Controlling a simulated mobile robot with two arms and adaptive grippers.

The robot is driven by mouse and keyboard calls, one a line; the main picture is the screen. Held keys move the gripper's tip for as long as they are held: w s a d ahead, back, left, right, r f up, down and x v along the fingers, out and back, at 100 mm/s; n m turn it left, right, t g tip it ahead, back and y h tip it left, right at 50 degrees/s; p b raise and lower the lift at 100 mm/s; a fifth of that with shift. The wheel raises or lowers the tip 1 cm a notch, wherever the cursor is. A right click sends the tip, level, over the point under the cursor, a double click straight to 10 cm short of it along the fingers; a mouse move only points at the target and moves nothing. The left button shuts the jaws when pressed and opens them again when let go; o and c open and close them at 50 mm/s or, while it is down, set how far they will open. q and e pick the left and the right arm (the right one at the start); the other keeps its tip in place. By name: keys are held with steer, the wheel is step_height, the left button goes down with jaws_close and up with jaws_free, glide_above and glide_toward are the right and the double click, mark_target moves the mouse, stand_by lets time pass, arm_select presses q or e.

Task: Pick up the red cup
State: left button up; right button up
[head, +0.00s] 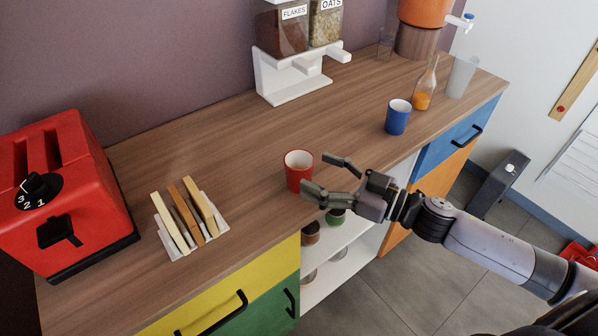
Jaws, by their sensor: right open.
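The red cup (297,178) stands upright on the wooden counter near its front edge, left of the middle of the open shelf below. Its inside is white. My right gripper (315,175) comes in from the right with its fingers spread. One fingertip overlaps the lower right of the cup in the picture, and the other is to the right of the cup, above the counter. I cannot tell whether a finger touches the cup. Nothing is held. My left gripper is out of view.
A blue cup (397,117) and a bottle with orange liquid (424,90) stand to the right. A toast rack (184,221) and red toaster (68,190) stand at the left. A cereal dispenser (290,80) is behind. The counter (240,150) is clear between the rack and the red cup.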

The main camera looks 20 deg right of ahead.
mark_target(311, 172)
steer(key=p+x, duration=0.1)
steer(key=x, duration=0.3)
steer(key=shift+r, duration=0.15)
steer(key=shift+w+a, duration=0.35)
steer(key=shift+a, duration=0.15)
steer(key=shift+c, duration=0.5)
steer(key=c, duration=1.2)
